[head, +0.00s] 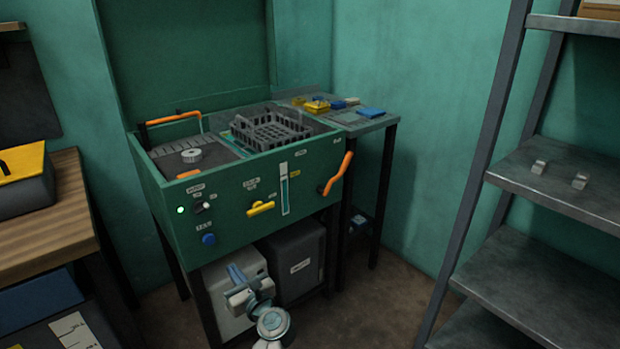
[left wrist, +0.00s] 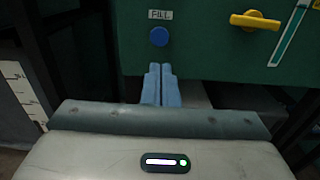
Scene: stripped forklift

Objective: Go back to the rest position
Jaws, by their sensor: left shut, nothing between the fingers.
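My left gripper (head: 235,272) is low in front of the green machine (head: 255,200), below its front panel. Its two blue fingers (left wrist: 161,84) are together with nothing between them. In the left wrist view they point at the lower part of the panel, under a blue button (left wrist: 159,37) labelled FILL. The fingers appear apart from the button, which also shows in the head view (head: 208,239). My right gripper is in neither view.
The panel carries a yellow valve handle (head: 261,208) and an orange handle (head: 338,174). Grey boxes (head: 295,262) stand under the machine. A wooden bench (head: 45,232) is at the left, a metal shelf (head: 560,180) at the right. Floor (head: 385,300) between machine and shelf is clear.

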